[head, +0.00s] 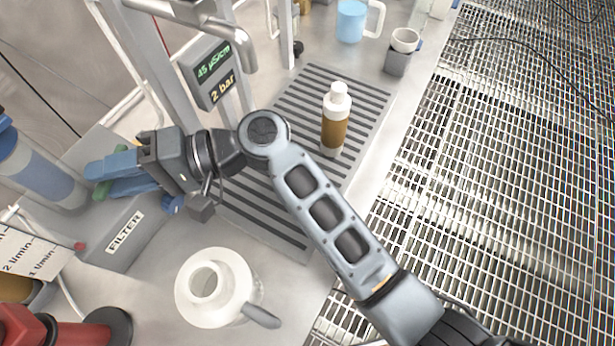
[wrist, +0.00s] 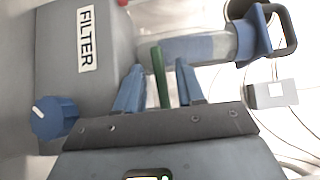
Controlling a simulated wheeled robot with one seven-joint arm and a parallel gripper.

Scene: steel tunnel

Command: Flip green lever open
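The green lever (wrist: 160,77) stands upright in the wrist view, between the two blue fingers of my gripper (wrist: 160,88). A narrow gap shows on each side of the lever, so the fingers look open around it and not closed on it. In the head view my gripper (head: 112,172) points left, above the back of the grey FILTER box (head: 118,248). Only a small bit of green shows there, mostly hidden by the fingers. The lever's base and pivot are hidden. The FILTER box also shows in the wrist view (wrist: 60,70).
A blue knob (wrist: 52,118) is on the FILTER box, close to my gripper. A clear cylinder with a blue band (head: 40,175) stands left of it. A white jug (head: 215,290), a brown bottle (head: 334,130) on the drain grid and a display (head: 212,75) are nearby.

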